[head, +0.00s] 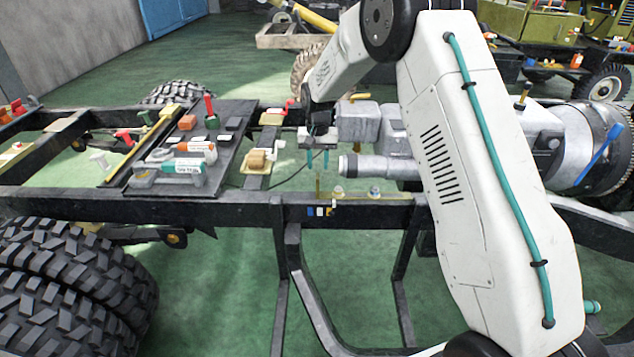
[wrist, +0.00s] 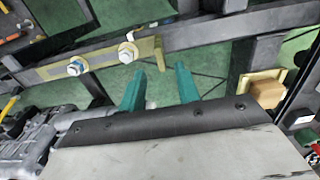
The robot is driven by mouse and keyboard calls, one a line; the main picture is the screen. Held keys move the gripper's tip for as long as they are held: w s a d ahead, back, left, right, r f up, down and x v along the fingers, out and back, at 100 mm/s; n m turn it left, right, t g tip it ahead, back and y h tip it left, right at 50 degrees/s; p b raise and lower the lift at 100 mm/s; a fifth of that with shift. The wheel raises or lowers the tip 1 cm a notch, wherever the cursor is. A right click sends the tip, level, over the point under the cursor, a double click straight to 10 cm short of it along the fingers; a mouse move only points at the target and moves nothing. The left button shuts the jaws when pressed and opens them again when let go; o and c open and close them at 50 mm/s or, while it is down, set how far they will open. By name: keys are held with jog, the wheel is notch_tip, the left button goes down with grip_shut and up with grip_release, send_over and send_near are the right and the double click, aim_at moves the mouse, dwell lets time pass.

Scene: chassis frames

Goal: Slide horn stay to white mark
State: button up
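The horn stay appears to be the brass strip (head: 352,194) with an upright tab, lying along the near chassis rail. In the wrist view the strip (wrist: 110,56) carries two bolts, and its tab stands at its right end. The white mark (head: 319,211) is on the rail's side face, between a blue mark (head: 310,211) and a yellowish one, below the tab. My gripper (head: 318,163) hangs above the tab, fingers pointing down. In the wrist view its teal fingers (wrist: 160,70) are apart and empty, with the tab just beyond the tips, roughly between them. Contact is not visible.
A tan block on a yellow plate (head: 257,160) sits on a cross-member to the left. A black board with tools (head: 190,150) lies farther left. A grey cylindrical housing (head: 375,166) stands close to the right of my gripper. Open floor shows below the rails.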

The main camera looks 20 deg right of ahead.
aim_at(318, 175)
notch_tip(318, 175, down, 8)
jog(key=shift+w+f, duration=0.1)
dwell(0.4)
grip_shut()
